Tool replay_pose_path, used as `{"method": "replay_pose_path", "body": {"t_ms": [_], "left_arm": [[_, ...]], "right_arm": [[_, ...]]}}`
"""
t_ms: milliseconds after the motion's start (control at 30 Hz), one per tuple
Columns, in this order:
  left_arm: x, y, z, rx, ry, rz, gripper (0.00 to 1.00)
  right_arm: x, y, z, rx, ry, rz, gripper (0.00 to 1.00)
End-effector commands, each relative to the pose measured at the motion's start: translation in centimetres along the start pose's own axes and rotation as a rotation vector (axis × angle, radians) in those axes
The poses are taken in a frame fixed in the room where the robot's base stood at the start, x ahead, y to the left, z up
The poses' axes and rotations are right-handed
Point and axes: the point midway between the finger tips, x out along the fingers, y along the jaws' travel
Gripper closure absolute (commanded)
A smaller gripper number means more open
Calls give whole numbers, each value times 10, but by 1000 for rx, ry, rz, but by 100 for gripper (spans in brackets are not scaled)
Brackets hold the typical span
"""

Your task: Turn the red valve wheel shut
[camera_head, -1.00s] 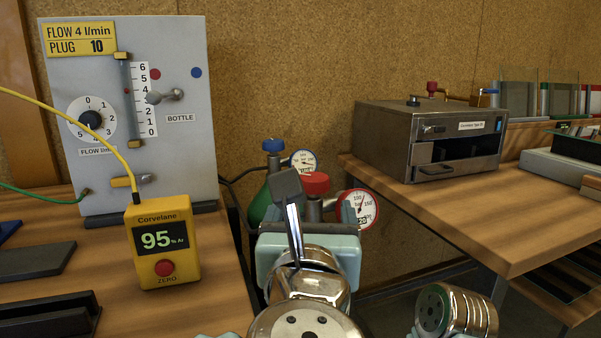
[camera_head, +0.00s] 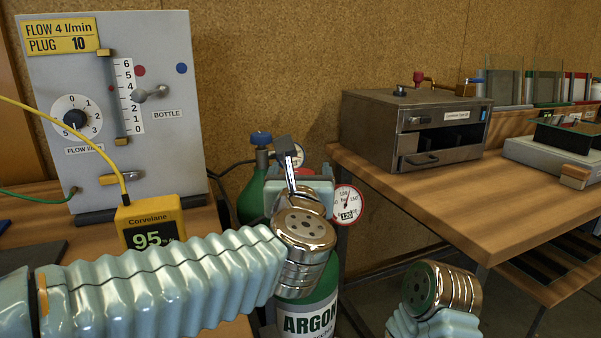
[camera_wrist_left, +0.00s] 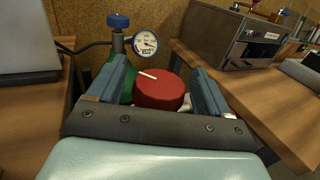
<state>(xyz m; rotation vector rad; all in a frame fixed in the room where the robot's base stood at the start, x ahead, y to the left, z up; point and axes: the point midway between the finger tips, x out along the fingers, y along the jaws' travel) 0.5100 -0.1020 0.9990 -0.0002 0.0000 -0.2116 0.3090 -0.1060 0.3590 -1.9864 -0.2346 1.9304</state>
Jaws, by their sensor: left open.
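The red valve wheel (camera_wrist_left: 160,92) is a round cap with a white line on top, in the left wrist view. My left gripper (camera_wrist_left: 160,78) is open, with one blue-grey finger on each side of the wheel. I cannot tell whether the fingers touch it. In the head view, my left gripper (camera_head: 288,152) is over the bottle's top and hides most of the wheel; only a red sliver (camera_head: 305,171) shows. The green argon bottle (camera_head: 310,311) stands upright below. My right arm shows at lower right, but its gripper is out of view.
A white-faced gauge (camera_head: 348,205) is beside the valve, and a blue knob (camera_head: 261,138) rises behind it. The flow panel (camera_head: 160,60) and yellow meter (camera_head: 152,222) stand left. A wooden bench (camera_head: 440,185) with a metal oven (camera_head: 410,130) is close on the right.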

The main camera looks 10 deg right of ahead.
Motion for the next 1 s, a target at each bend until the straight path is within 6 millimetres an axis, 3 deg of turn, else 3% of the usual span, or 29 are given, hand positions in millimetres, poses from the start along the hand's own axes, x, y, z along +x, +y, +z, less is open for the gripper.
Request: {"method": "replay_pose_path", "body": {"t_ms": [67,400,667,1000], "left_arm": [[0,0,0,0,0,0,21],[0,0,0,0,0,0,70],[-1,0,-2,0,-1,-30,70],[0,2,-5,-2,-3,-234,70]], "right_arm": [[0,0,0,0,0,0,100],[0,0,0,0,0,0,100],[7,3,0,1,0,1,100],[39,17,0,5,3,4,100]]}}
